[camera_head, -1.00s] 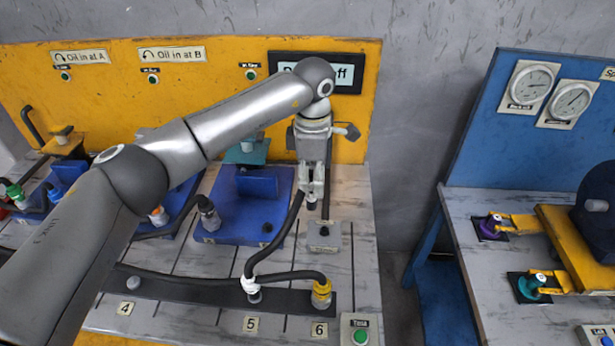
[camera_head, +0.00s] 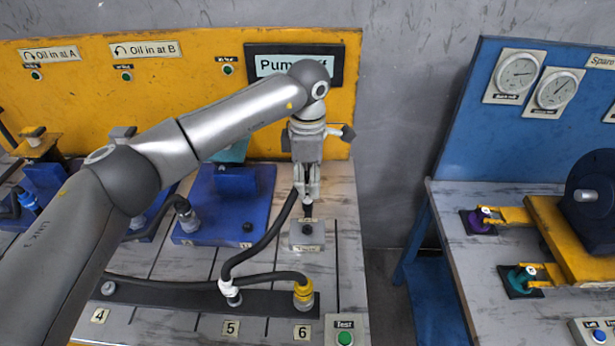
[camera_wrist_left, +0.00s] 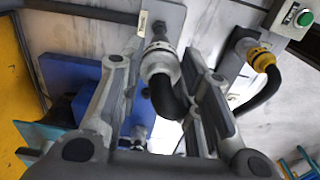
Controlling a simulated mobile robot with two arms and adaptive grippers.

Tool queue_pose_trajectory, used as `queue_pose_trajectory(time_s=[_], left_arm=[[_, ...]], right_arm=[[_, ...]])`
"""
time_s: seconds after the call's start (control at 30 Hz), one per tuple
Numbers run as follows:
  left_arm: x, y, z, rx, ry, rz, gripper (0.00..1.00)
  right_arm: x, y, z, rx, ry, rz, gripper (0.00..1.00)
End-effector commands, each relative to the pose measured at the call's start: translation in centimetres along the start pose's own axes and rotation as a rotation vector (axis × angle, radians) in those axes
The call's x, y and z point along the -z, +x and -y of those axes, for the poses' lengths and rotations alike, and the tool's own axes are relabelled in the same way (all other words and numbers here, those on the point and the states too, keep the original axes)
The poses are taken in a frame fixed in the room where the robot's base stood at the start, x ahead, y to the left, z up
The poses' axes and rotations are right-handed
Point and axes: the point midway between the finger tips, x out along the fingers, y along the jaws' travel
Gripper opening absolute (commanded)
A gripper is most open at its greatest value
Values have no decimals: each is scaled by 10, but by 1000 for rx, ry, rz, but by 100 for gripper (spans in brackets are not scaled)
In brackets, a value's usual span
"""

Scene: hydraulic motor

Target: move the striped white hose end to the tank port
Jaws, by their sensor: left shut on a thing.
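My left gripper (camera_head: 308,194) is shut on a hose end (camera_wrist_left: 158,62). In the left wrist view, this end is pale with a ringed collar, and its black hose bends away between the fingers. In the head view the end points down, just above or at the grey tank port block (camera_head: 307,236). The block also shows in the left wrist view (camera_wrist_left: 172,14), beyond the held end. I cannot tell whether the tip touches the port. The black hose (camera_head: 262,243) hangs from the gripper down to the left. My right gripper is not in view.
A dark rack strip holds a yellow hose end (camera_head: 303,292) at 6 and a white-collared one (camera_head: 229,290) at 5. A blue block (camera_head: 222,208) stands left of my gripper. The green-button test box (camera_head: 345,338) is at the front. A gap separates the blue-panelled bench.

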Motion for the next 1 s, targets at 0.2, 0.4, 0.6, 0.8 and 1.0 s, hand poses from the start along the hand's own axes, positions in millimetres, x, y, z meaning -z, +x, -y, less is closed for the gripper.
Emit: queue_pose_trajectory(time_s=[0.2,0.4,0.6,0.8,1.0], left_arm=[[0,26,0,0,-1,1,0],[0,46,0,0,-1,0,0],[0,54,0,0,-1,1,0],[0,53,0,-1,-1,1,0],[0,54,-1,-2,-1,1,0]], right_arm=[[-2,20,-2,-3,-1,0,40],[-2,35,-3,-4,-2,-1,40],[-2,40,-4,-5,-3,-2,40],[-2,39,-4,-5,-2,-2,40],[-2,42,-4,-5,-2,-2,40]])
